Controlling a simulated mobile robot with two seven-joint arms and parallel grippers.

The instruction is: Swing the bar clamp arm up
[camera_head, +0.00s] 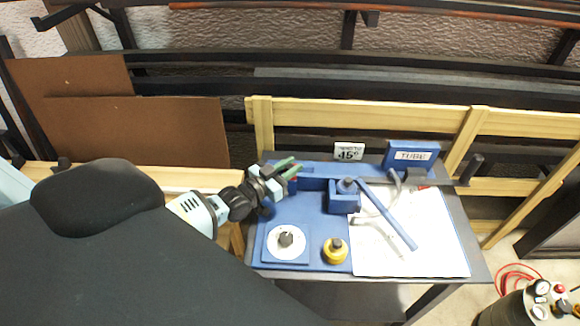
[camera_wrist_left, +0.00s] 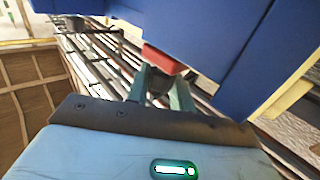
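The blue bending fixture (camera_head: 320,225) lies on the bench. A small red part (camera_head: 293,183) sits at its back left end and may be the grip of the bar clamp arm; I cannot make out the arm itself. My left gripper (camera_head: 289,168) is just above and beside this red part, with its green fingers apart. In the left wrist view, the red part (camera_wrist_left: 163,60) shows just beyond the tips of my left gripper (camera_wrist_left: 164,74), between big blue blocks (camera_wrist_left: 210,35). Nothing shows held between the fingers. My right gripper is not in view.
A blue lever (camera_head: 388,215) and bent grey tube lie over a white sheet (camera_head: 440,240). A white dial (camera_head: 286,243) and yellow knob (camera_head: 335,251) stand at the front. A 45° sign (camera_head: 348,151) and TUBE block (camera_head: 411,156) stand behind. A wooden rail runs behind the bench.

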